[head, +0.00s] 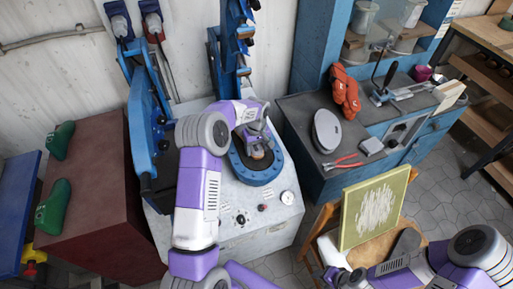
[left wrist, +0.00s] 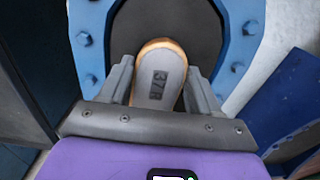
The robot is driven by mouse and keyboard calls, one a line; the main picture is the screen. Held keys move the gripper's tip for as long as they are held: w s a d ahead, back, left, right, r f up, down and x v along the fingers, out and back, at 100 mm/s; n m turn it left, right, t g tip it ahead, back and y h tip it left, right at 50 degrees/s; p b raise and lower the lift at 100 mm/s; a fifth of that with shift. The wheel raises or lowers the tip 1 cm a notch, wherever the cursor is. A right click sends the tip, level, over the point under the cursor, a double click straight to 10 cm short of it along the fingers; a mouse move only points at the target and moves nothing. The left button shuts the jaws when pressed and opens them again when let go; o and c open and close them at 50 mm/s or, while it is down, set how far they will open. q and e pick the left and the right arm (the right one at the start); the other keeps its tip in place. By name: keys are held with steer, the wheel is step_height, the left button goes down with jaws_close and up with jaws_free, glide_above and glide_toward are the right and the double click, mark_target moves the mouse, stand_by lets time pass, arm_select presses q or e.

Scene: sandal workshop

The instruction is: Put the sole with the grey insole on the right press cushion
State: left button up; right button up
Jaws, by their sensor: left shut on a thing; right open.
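The sole with the grey insole (left wrist: 160,78) has a tan rim and dark size marks, and its heel end faces me in the left wrist view. My left gripper (left wrist: 160,70) is shut on it, one finger on each side. In the head view my left gripper (head: 256,143) is over the right press cushion (head: 262,174), a dark pad inside a blue oval ring. The cushion also shows beyond the sole in the left wrist view (left wrist: 198,25). I cannot tell whether the sole touches it. My right gripper (head: 342,276) is open at the lower right, beside the chair.
The blue press frame (head: 140,120) stands raised on the left, its cushion hidden by my arm. Green lasts (head: 53,206) lie on the brown cabinet (head: 95,220). The blue bench (head: 300,103) holds a grey oval pad (head: 326,131), red pliers (head: 342,162) and orange gloves (head: 345,92).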

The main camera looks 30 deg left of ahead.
arm_select(q)
steer(key=shift+f, duration=0.1)
steer(key=o, duration=1)
steer(key=shift+o, duration=0.2)
step_height(320, 180, up, 8)
steer(key=shift+f+p, duration=0.2)
steer(key=shift+p, duration=0.3)
